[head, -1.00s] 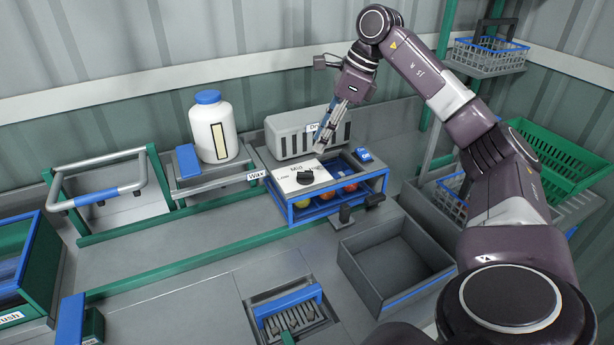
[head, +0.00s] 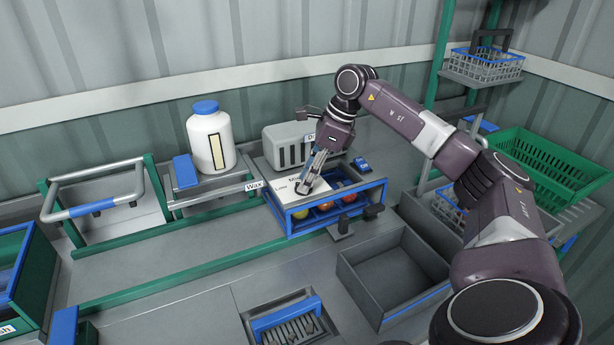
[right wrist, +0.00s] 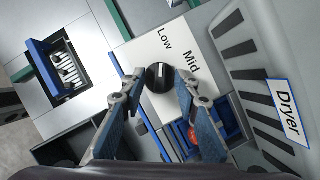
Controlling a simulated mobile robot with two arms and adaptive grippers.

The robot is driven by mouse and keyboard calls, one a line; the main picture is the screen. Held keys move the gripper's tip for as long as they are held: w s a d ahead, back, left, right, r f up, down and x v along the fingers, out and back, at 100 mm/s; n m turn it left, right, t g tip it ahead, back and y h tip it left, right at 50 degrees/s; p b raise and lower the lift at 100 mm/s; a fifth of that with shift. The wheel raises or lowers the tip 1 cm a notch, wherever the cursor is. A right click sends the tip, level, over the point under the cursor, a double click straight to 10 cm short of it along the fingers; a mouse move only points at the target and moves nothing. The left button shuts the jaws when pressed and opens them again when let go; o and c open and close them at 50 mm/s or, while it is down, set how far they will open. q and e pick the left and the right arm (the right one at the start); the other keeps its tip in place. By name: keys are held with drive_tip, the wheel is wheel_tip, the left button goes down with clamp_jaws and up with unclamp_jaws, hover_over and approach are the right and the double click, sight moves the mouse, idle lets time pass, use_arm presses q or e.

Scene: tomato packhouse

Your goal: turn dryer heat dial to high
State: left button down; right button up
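The black heat dial (right wrist: 158,77) sits on a white panel (right wrist: 128,50) with the printed words Low and Mid; no High label shows. I cannot tell its setting for certain. The grey dryer (head: 285,146) stands behind the panel, and its Dryer label (right wrist: 287,112) shows in the right wrist view. My right gripper (head: 303,187) is down at the dial, largely covering it in the head view. In the right wrist view its fingers (right wrist: 158,76) are apart, one on each side of the dial; contact is unclear. My left gripper is not in view.
A blue-framed tray (head: 296,232) with tomatoes lies under the panel, with a black-handled lever (head: 343,220) at its front. A white wax jar (head: 211,142) stands to the left. An empty grey bin (head: 365,285) is at front right, and a green crate (head: 545,168) stands farther right.

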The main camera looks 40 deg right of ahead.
clamp_jaws()
